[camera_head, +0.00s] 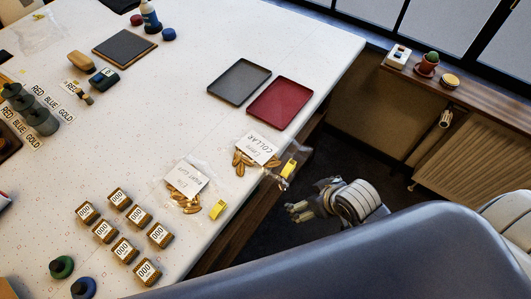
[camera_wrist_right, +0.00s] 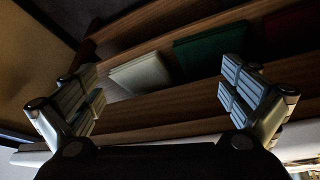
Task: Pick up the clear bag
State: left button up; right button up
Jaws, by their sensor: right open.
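One clear bag (camera_head: 256,155) with a white card reading COLLAR and gold pieces lies at the table's right edge, a yellow tag on its right end. A second clear bag (camera_head: 186,182) with a white card and gold pieces lies to its lower left, also with a yellow tag. What looks like another clear bag (camera_head: 38,38), seemingly empty, lies at the far left. My right gripper (camera_head: 300,211) is off the table's right side, apart from the bags. In the right wrist view my right gripper (camera_wrist_right: 162,92) is open and empty. My left gripper is not in view.
A grey tray (camera_head: 240,82) and a red tray (camera_head: 280,97) sit near the table's right edge. Several labelled small blocks (camera_head: 122,226) stand at the front. The wrist view shows wooden shelving (camera_wrist_right: 160,112) with a white item (camera_wrist_right: 141,74) and a green item (camera_wrist_right: 208,54).

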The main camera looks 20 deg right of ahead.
aim_at(267, 155)
jog(key=w+a+r+n+t+y, duration=0.1)
jog(key=w+r+n+y, duration=0.1)
jog(key=r, duration=0.6)
jog(key=w+a+r+n+t+y, duration=0.1)
jog(key=w+a+r+n+y, duration=0.15)
jog(key=r, duration=0.55)
jog(key=shift+w+d+p+x, duration=0.1)
jog(key=shift+p+x, duration=0.15)
jog(key=shift+x, duration=1.05)
jog(key=shift+w+d+p+x, duration=0.1)
jog(key=shift+w+p+x, duration=0.1)
jog(key=shift+x, duration=1.1)
jog(key=shift+w+a+f, duration=0.15)
jog(key=shift+w+a, duration=0.05)
jog(key=shift+w, duration=0.1)
jog(key=p+x, duration=0.1)
jog(key=x, duration=0.2)
jog(key=shift+w, duration=0.15)
jog(key=shift+w+a+f+p, duration=0.3)
jog(key=shift+f, duration=0.2)
jog(key=shift+c, duration=0.2)
jog(key=c, duration=1.1)
